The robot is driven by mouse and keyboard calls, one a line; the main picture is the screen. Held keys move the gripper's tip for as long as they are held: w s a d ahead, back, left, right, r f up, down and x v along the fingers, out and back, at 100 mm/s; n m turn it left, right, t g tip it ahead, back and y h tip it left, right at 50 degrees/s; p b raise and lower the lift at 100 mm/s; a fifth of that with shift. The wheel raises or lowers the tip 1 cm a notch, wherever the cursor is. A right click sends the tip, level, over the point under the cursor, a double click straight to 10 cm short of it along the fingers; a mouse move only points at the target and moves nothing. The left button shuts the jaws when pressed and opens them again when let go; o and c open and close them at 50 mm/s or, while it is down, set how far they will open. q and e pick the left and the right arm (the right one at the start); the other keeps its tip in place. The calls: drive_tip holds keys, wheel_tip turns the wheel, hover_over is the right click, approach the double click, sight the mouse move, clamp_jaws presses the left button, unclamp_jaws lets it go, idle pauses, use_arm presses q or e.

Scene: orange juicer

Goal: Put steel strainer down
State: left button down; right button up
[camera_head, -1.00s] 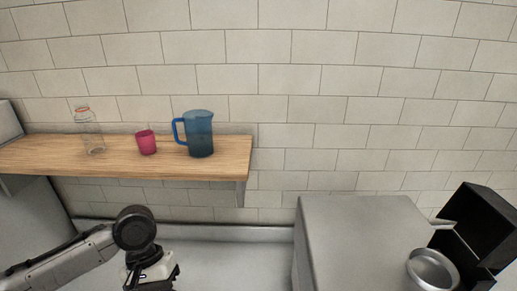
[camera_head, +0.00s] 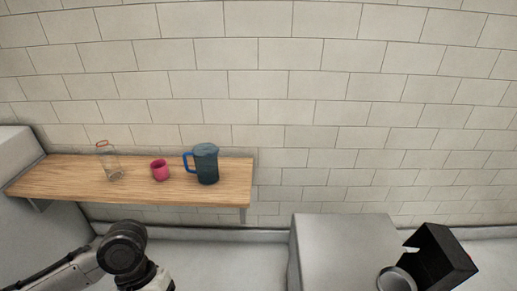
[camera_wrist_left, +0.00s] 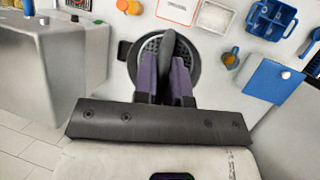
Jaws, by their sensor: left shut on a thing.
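In the left wrist view, my left gripper (camera_wrist_left: 166,76) is shut, its purple fingers on either side of a dark grey handle (camera_wrist_left: 170,46). The handle appears to belong to the steel strainer (camera_wrist_left: 152,44), a round perforated piece with a dark rim, partly hidden by the handle and fingers. I cannot tell whether the strainer touches the white surface under it. In the head view, my left arm comes in at the lower left and its fingers are outside the frame. My right gripper is not in view.
A wooden shelf (camera_head: 130,193) holds a glass bottle (camera_head: 110,163), pink cup (camera_head: 160,170) and blue jug (camera_head: 206,165). A grey block (camera_head: 345,250) and black box (camera_head: 440,258) stand right.

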use_arm(q)
drive_tip(key=shift+s+r+p, duration=0.2)
drive_tip(key=shift+r+p, duration=0.1)
drive_tip(key=shift+r, duration=0.3)
drive_tip(key=shift+f, duration=0.15)
